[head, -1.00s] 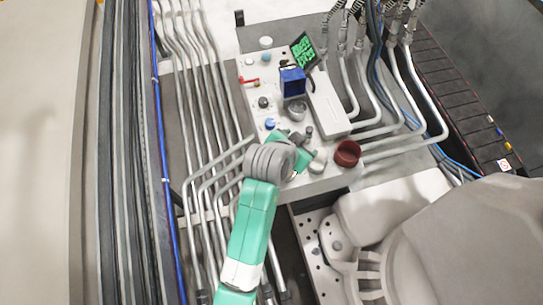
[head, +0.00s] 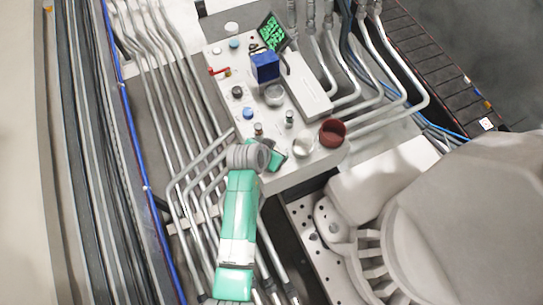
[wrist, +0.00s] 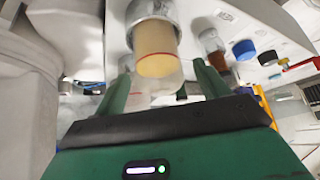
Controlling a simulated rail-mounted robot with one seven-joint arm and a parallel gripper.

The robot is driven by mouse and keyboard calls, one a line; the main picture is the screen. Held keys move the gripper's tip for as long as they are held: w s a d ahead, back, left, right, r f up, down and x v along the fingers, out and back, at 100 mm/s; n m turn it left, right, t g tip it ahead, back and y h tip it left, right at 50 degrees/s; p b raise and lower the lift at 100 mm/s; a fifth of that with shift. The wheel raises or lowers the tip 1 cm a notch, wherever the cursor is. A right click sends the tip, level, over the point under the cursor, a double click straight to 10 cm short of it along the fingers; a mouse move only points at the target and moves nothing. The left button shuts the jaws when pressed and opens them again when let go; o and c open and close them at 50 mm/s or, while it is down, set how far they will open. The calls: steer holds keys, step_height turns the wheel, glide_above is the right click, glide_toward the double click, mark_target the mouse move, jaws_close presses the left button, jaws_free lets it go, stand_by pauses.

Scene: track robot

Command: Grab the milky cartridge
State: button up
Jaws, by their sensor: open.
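The milky cartridge (wrist: 157,45) is a clear cylinder with cream contents and a thin red line, near the top centre of the wrist view. It lines up with the gap between my gripper's fingers (wrist: 163,85), which are open and not touching it. How deep it lies between them I cannot tell. In the head view my gripper (head: 276,158) is at the front edge of the white panel, just in front of several small containers. A small capped cylinder (head: 290,118) there may be the same cartridge, but its contents are too small to tell.
A brown-filled cartridge (wrist: 214,50) stands beside the milky one; it also appears in the head view (head: 258,130). A white round container (head: 303,145) and a dark red cup (head: 333,132) are close to the right. A blue box (head: 265,66) and metal pipes lie farther off.

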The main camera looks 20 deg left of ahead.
steer(key=shift+w+f, duration=0.1)
steer(key=shift+f, duration=0.05)
steer(key=shift+c, duration=0.2)
steer(key=c, duration=1.1)
